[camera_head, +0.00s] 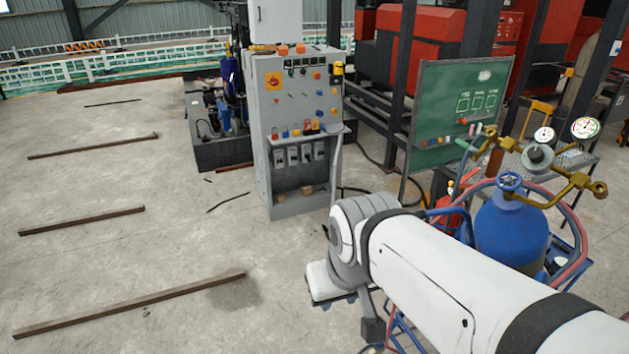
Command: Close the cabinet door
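A grey control cabinet (262,160) stands upright at the centre, with buttons, knobs and an orange-yellow switch on its panel. Its lower front has an open recess with small brown items inside. A pale upright box (275,22) stands at its top, cut off by the frame. I cannot make out a cabinet door standing open. My white arm reaches in from the lower right, and its near joint lies in front of the cabinet's lower right in the picture. A dark block below that joint may be part of my gripper (372,328); no fingertips can be made out.
A blue gas cylinder (510,235) with gauges and hoses stands at the right, partly behind my arm. A green board (460,100) stands behind it. Several bars, one of them nearest (130,305), lie on the left floor, with open concrete between them.

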